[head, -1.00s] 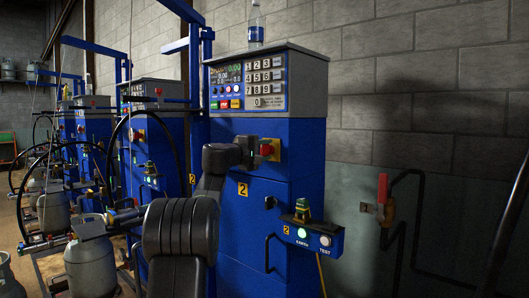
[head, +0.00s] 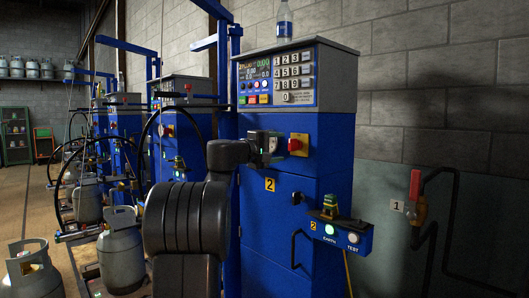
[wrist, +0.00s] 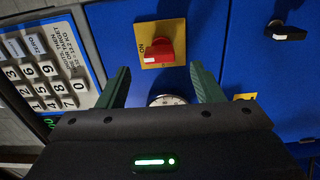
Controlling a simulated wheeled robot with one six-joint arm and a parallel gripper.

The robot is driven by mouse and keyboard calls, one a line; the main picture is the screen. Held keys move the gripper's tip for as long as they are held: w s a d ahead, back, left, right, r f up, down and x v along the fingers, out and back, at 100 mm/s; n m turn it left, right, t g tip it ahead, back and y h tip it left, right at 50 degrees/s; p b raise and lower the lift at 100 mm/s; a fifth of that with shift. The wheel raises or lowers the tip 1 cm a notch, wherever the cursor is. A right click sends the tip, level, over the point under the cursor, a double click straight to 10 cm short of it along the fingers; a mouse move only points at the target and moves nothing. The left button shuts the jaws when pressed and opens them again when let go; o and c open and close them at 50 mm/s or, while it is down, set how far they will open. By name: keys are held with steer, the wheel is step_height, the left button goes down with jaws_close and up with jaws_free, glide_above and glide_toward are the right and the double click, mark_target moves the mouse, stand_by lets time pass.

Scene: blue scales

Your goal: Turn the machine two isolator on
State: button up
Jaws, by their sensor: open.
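The machine two isolator is a red knob (head: 295,145) on a yellow plate, on the front of the nearest blue cabinet (head: 325,190), which carries a yellow "2" label (head: 270,185). In the wrist view the red knob (wrist: 165,44) sits on its yellow plate just beyond the fingertips, with "ON" lettering beside it. I cannot tell its setting. My gripper (head: 277,148) is to the left of the knob in the head view. In the wrist view its two green fingers (wrist: 162,76) are apart, with nothing between them, and do not touch the knob.
A keypad panel (head: 293,75) is above, with a bottle (head: 284,22) on top. A black handle (head: 297,198) and a small shelf (head: 340,236) with EARTH and TEST buttons are below. A red-handled valve (head: 416,190) is on the right wall. Gas cylinders (head: 122,255) stand at left.

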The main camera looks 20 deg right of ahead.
mark_target(290, 145)
steer(key=v, duration=0.6)
stand_by(0.3)
steer(key=p+x, duration=0.1)
steer(key=x, duration=1.3)
steer(key=shift+a, duration=0.1)
